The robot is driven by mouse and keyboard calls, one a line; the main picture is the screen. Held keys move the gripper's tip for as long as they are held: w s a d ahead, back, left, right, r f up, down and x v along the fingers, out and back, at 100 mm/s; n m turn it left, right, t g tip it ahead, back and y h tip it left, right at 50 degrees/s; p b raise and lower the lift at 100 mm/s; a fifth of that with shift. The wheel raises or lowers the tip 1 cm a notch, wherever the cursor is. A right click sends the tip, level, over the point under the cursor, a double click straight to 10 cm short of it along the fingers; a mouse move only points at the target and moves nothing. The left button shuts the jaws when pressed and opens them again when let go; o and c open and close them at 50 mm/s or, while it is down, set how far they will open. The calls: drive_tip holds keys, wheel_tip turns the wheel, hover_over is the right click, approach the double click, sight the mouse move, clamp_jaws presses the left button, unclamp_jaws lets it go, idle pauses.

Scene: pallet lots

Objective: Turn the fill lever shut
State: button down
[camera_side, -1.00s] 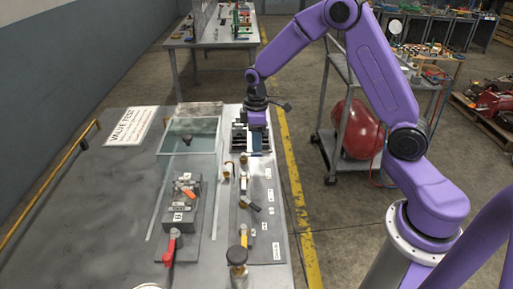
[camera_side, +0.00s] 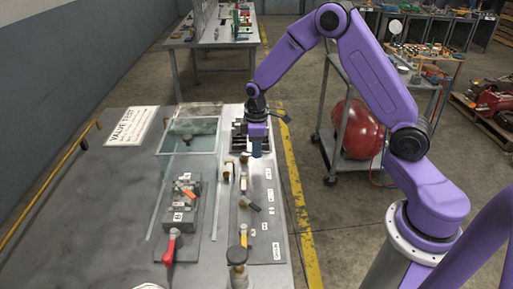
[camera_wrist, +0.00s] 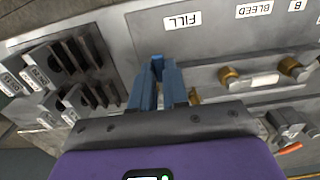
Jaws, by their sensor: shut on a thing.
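My gripper (camera_side: 257,154) is low over the valve panel (camera_side: 247,254), its fingers pointing down. In the wrist view its blue fingers (camera_wrist: 157,66) are close together, just below the FILL label (camera_wrist: 182,20). They are shut on the fill lever, which the fingers almost wholly hide. A small brass piece (camera_wrist: 194,96) shows beside the right finger. How far the lever is turned cannot be seen.
A valve with brass ends (camera_wrist: 265,79) lies right of my fingers, under the BLEED label (camera_wrist: 254,9). Dark slotted blocks (camera_wrist: 62,65) stand at left. A clear tank (camera_side: 190,135) and a block with a red lever (camera_side: 170,246) stand beside the panel.

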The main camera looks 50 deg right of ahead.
drive_tip(key=m, duration=0.2)
drive_tip(key=a+m, duration=0.1)
drive_tip(key=s+m, duration=0.1)
drive_tip(key=m, duration=0.1)
drive_tip(key=shift+a+m, duration=0.3)
drive_tip(key=shift+a, duration=0.05)
drive_tip(key=m, duration=0.1)
drive_tip(key=a+m, duration=0.1)
drive_tip(key=m, duration=0.1)
drive_tip(key=a+m, duration=0.1)
drive_tip(key=m, duration=0.2)
drive_tip(key=a+m, duration=0.1)
drive_tip(key=m, duration=0.2)
drive_tip(key=shift+w+a+m, duration=0.15)
drive_tip(key=shift+w+m, duration=0.1)
drive_tip(key=shift+m, duration=0.05)
drive_tip(key=shift+w+a+m, duration=0.15)
drive_tip(key=shift+a+m, duration=0.05)
drive_tip(key=shift+m, duration=0.5)
drive_tip(key=shift+w+a+m, duration=0.1)
drive_tip(key=shift+a+m, duration=0.05)
drive_tip(key=shift+m, duration=0.55)
drive_tip(key=c, duration=1.1)
unclamp_jaws()
